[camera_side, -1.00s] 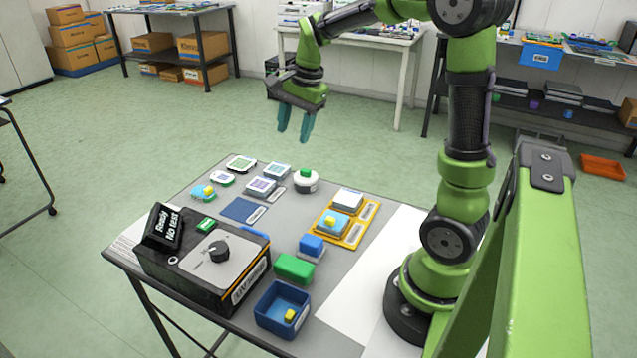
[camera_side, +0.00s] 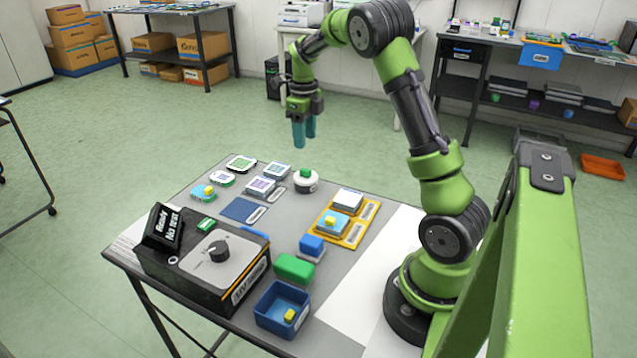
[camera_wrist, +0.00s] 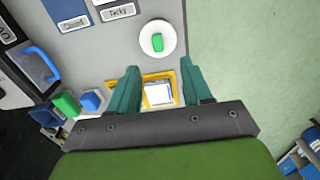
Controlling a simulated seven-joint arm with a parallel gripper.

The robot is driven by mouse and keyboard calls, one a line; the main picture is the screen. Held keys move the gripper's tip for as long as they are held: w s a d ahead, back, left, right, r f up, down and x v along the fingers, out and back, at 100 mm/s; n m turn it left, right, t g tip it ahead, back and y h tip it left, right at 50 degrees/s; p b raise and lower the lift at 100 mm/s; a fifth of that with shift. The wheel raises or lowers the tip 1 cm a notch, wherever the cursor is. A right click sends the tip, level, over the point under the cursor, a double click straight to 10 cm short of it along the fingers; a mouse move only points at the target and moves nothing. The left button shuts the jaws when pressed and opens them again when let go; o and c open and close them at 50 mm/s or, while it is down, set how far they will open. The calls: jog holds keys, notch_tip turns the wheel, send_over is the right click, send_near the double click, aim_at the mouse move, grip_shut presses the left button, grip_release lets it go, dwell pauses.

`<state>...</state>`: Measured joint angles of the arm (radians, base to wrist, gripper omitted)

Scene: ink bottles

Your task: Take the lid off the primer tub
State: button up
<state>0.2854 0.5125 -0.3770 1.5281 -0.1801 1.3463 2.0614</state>
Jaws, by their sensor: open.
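A round white tub (camera_side: 306,183) with a green knob on its lid stands at the back of the grey table; I take it to be the primer tub. It also shows in the wrist view as a white disc (camera_wrist: 146,46) with a green knob (camera_wrist: 157,43). The lid is on. My gripper (camera_side: 305,141) points down, open and empty, above the tub and apart from it. In the wrist view, my gripper's teal fingers (camera_wrist: 160,67) are spread, with the tub ahead of the gap between them.
A yellow tray (camera_side: 353,232) holds blocks right of the tub. White tiles (camera_side: 262,186) lie left of it. A black box with a dial (camera_side: 203,262), a green block (camera_side: 294,268) and a blue bin (camera_side: 262,318) stand nearer. Bare white surface lies at right.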

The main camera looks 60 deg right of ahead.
aim_at(306, 170)
jog(key=f, duration=0.9)
jog(key=shift+s+a+f, duration=0.1)
jog(key=shift+a+f, duration=0.1)
jog(key=shift+f, duration=0.2)
grip_shut()
